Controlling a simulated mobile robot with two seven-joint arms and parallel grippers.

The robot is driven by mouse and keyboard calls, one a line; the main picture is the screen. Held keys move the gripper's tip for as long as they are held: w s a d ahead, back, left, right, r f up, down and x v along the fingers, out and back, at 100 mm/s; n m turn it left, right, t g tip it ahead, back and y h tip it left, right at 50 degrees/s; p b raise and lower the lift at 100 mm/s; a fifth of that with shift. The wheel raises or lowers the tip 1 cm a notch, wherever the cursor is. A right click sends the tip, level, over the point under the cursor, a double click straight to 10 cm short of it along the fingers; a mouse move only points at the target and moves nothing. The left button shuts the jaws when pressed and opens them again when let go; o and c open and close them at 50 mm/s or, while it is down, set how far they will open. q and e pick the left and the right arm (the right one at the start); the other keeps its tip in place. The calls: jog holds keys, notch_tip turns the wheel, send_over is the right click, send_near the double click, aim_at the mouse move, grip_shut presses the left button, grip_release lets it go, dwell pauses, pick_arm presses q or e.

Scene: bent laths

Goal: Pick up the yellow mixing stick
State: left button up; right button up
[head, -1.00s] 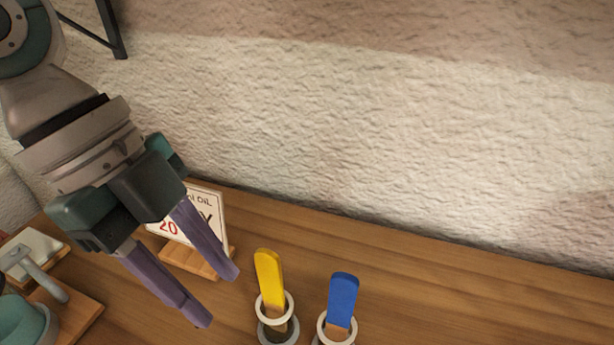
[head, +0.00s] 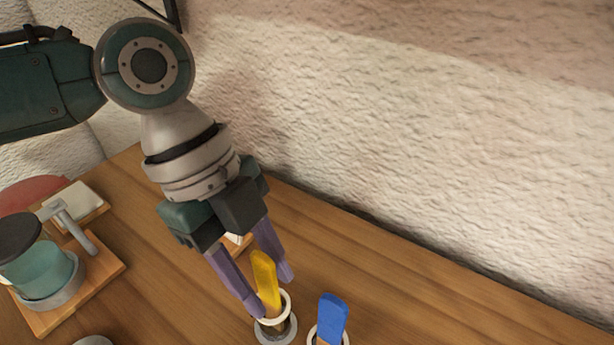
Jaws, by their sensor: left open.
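The yellow mixing stick (head: 265,281) stands nearly upright, leaning slightly, in a ring-topped holder (head: 277,330) at the bottom middle of the head view. My left gripper (head: 272,296) is open, its two purple fingers pointing down. In the picture, one finger is left of the yellow stick and the other is right of its top. The fingers appear apart from the stick, but I cannot tell its exact depth between them. My right gripper is not in view.
A blue stick (head: 331,318) stands in a similar ring just right of the yellow one. A teal jar (head: 42,270) on a wooden board is at the left. A sign is mostly hidden behind my left gripper. The wooden table (head: 430,290) is clear at right.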

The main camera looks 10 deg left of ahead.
aim_at(278, 299)
pick_arm(q)
jog(key=x, duration=0.3)
jog(key=shift+d, duration=0.15)
jog(key=shift+c, duration=0.4)
grip_shut()
